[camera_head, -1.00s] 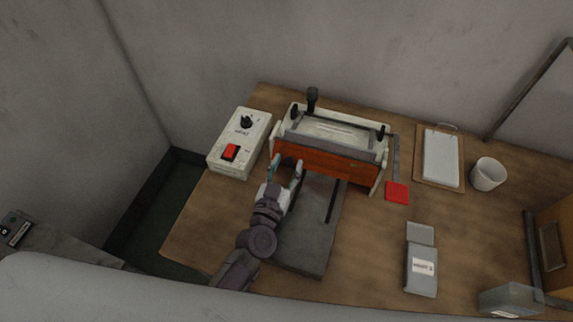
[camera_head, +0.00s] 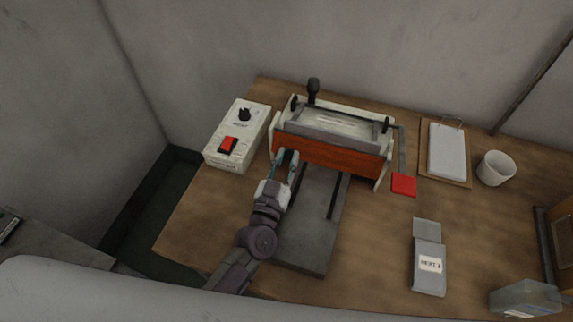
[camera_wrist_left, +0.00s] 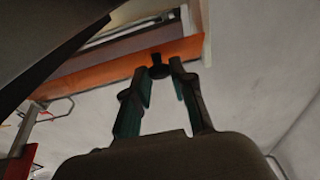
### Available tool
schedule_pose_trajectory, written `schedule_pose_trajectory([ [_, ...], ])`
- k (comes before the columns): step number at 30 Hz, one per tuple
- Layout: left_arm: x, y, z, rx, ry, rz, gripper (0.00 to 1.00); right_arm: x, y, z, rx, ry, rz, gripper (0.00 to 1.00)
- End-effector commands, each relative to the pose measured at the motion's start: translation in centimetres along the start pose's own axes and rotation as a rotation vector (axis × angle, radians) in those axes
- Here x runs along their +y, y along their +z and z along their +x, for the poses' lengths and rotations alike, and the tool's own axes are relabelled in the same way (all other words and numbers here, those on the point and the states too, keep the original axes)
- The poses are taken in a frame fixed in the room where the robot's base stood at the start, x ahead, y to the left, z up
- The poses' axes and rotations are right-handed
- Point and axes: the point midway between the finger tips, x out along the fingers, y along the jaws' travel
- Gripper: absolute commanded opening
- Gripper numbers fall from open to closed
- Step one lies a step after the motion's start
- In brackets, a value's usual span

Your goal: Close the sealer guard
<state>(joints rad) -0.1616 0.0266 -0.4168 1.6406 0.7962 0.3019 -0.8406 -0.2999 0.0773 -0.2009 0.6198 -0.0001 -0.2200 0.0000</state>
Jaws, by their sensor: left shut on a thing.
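The sealer (camera_head: 340,118) stands at the back of the table, with a pale frame and a black-knobbed lever on top. Its orange-brown guard panel (camera_head: 335,157) spans the front. In the left wrist view, the fingers of my left gripper (camera_wrist_left: 158,82) are shut on a small black knob (camera_wrist_left: 158,66) at the edge of the orange guard (camera_wrist_left: 110,72). My right gripper is not in view.
A control box (camera_head: 238,135) with a red switch stands left of the sealer. A dark grey plate (camera_head: 310,235) lies in front. To the right are a red pad (camera_head: 403,185), a clipboard (camera_head: 447,152), a white cup (camera_head: 495,168) and a grey labelled pouch (camera_head: 429,265).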

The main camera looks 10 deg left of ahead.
Motion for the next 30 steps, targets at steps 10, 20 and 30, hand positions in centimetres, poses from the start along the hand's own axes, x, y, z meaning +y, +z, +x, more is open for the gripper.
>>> schedule_pose_trajectory([
  [10, 0.1, 0.1, -0.1, 0.009, 0.003, 0.000, 0.00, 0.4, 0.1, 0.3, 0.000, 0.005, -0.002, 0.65],
  [20, 0.0, 0.1, 0.0, 0.009, 0.002, -0.001, 0.49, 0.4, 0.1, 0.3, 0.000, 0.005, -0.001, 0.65],
  [30, 0.0, 0.2, -2.3, 0.007, 0.002, -0.001, 0.49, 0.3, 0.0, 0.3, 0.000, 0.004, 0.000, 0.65],
])
